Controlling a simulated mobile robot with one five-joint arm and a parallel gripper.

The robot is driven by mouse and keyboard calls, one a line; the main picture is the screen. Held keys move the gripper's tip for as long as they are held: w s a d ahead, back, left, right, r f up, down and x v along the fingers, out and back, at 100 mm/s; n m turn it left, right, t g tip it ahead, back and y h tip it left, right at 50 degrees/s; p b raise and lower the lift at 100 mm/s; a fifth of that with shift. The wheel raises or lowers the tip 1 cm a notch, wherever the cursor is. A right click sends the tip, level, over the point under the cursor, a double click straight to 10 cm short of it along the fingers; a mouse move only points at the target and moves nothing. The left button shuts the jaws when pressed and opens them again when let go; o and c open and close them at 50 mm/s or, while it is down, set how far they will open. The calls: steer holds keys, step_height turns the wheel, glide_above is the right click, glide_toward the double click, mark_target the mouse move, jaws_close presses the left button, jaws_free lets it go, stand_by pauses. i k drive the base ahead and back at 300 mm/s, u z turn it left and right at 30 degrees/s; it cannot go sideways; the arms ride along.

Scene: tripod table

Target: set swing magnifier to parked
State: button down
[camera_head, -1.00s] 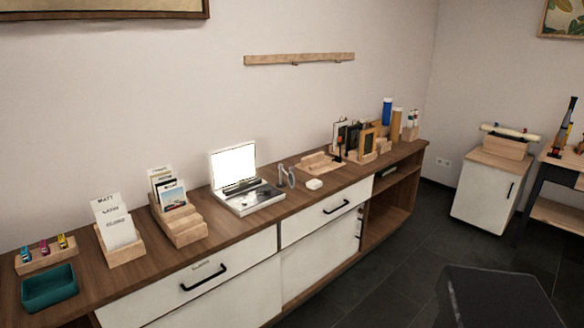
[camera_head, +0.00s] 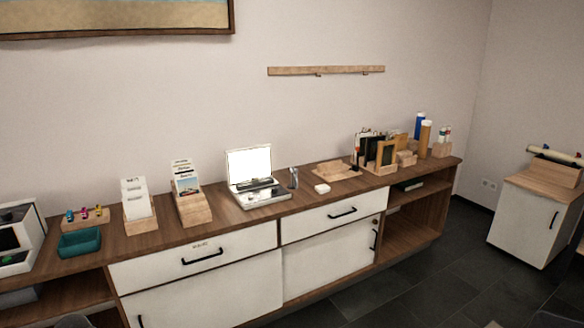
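I cannot make out a swing magnifier for certain. A small upright grey thing (camera_head: 293,177) stands on the long wooden sideboard (camera_head: 225,215), just right of an open white case with a bright lid panel (camera_head: 248,163). It could be the magnifier, but it is too small to tell its shape or setting. My gripper is not in view.
On the sideboard stand a white machine (camera_head: 18,238), a teal tray (camera_head: 79,243), card holders (camera_head: 193,207), a small white block (camera_head: 322,188), a wooden tray (camera_head: 336,171) and an organiser (camera_head: 382,154). A white cabinet (camera_head: 535,222) stands right. Dark floor (camera_head: 400,290) lies in front.

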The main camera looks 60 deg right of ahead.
mark_target(292, 169)
steer(key=z, duration=1.3)
steer(key=i, duration=1.05)
steer(key=u, duration=0.1)
